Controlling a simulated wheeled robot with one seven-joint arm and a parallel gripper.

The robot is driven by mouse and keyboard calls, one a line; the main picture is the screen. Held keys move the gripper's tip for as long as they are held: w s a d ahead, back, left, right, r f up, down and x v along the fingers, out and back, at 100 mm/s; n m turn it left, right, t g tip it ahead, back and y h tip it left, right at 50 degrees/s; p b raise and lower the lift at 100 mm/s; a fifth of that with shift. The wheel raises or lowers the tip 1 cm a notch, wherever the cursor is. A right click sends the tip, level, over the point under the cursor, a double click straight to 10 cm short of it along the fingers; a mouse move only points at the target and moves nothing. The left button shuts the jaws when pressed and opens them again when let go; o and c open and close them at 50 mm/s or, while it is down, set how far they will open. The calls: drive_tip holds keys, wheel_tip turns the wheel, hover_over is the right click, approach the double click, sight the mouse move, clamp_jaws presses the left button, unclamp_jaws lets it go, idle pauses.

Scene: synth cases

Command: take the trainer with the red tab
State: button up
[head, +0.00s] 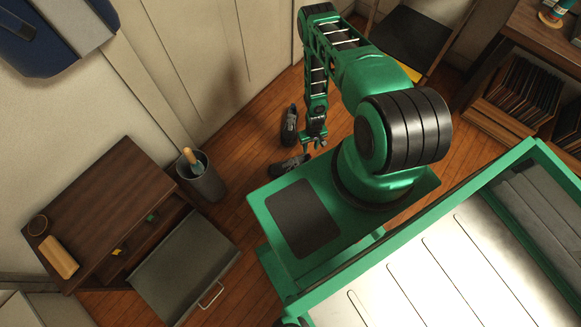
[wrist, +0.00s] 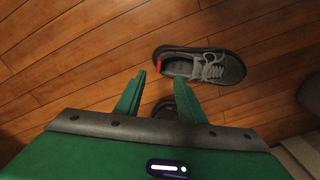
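A grey trainer with pale laces (wrist: 208,66) lies on the wooden floor, just beyond my fingertips and to the right in the wrist view. A red tab (wrist: 158,62) shows at its left end. A second dark trainer (wrist: 163,106) is partly hidden behind my gripper, so I cannot see whether it has a tab. In the head view, one dark trainer (head: 289,126) lies farther back and another (head: 289,165) nearer my base; no red tab can be made out on either. My gripper (wrist: 160,77) is open and empty, and hangs beside them in the head view (head: 315,146).
A dark bin (head: 203,182) with a handled thing in it stands left of the trainers. A wooden cabinet (head: 100,195) has an open drawer (head: 185,268). A chair (head: 410,45) and a shelf (head: 510,90) stand behind.

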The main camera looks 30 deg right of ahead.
sight(309, 155)
drive_tip(key=shift+s+a+f, duration=0.1)
drive_tip(key=shift+f, duration=4.05)
clamp_jaws()
drive_tip(key=shift+a, duration=0.1)
